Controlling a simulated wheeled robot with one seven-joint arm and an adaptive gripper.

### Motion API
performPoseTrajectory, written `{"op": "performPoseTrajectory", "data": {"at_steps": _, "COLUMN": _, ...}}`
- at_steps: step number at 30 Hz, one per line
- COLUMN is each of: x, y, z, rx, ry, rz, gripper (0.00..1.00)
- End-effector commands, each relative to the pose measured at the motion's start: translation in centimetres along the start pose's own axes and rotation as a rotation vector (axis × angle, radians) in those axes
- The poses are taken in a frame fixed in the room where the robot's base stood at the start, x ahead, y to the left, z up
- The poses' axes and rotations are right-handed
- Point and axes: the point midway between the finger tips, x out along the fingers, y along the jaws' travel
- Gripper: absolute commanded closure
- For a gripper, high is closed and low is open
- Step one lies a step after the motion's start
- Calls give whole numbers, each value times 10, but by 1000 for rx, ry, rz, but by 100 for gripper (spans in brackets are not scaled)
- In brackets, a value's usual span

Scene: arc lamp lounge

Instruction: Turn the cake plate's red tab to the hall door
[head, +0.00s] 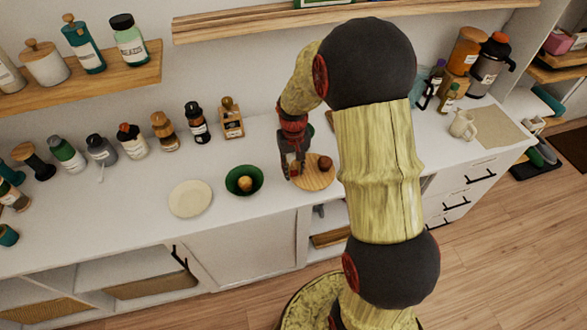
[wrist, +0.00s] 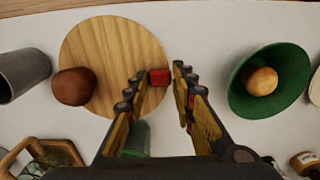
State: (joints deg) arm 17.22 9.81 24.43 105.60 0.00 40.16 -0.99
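The cake plate is a round wooden board (head: 315,180) on the white counter, also seen in the wrist view (wrist: 110,45). Its red tab (wrist: 160,77) is at the board's right edge in the wrist view. A round brown cake (wrist: 74,86) sits at the board's opposite side and also shows in the head view (head: 325,163). My gripper (wrist: 160,70) is open, with its fingertips on both sides of the tab and small gaps visible. In the head view my gripper (head: 293,172) is low over the board's left edge. No hall door is recognisable.
A green bowl (head: 233,187) holding a brown ball (head: 246,184) stands close left of the board. A cream plate (head: 190,199) lies further left. Several jars line the counter's back, with a small wooden rack (head: 231,120). A grey cup (wrist: 20,74) is near the board.

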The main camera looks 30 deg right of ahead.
Motion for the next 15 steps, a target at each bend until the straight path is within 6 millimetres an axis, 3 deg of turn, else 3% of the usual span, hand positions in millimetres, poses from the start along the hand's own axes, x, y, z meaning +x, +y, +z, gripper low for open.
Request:
{"op": "performPoseTrajectory", "data": {"at_steps": 12, "x": 0, "y": 0, "z": 0, "rx": 0, "ry": 0, "rz": 0, "gripper": 100}}
{"op": "performPoseTrajectory", "data": {"at_steps": 15, "x": 0, "y": 0, "z": 0, "rx": 0, "ry": 0, "rz": 0, "gripper": 100}}
